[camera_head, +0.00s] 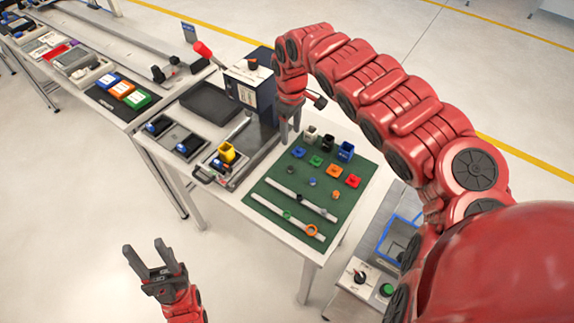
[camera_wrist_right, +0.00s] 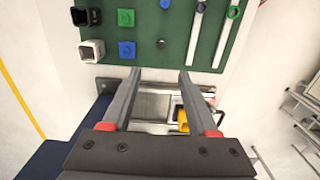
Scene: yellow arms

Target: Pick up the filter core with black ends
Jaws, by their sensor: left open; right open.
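Two thin white rods lie on the green mat (camera_head: 279,180). The nearer rod (camera_head: 272,206) carries a green ring and an orange ring. In the right wrist view the dark-ringed rod (camera_wrist_right: 196,37) and the green-ringed rod (camera_wrist_right: 225,37) are at the upper right, partly cut off. My right gripper (camera_head: 291,125) is open and empty, pointing down beside the mat's far left edge, away from both rods. My left gripper (camera_head: 148,249) is open and empty, off the table's near left side.
Black, white and blue square cups (camera_head: 346,151) stand at the mat's back edge, with several small coloured pieces in front. A metal tray with a yellow cup (camera_head: 227,152) lies left of the mat. A dark blue box (camera_head: 249,88) stands behind my right gripper.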

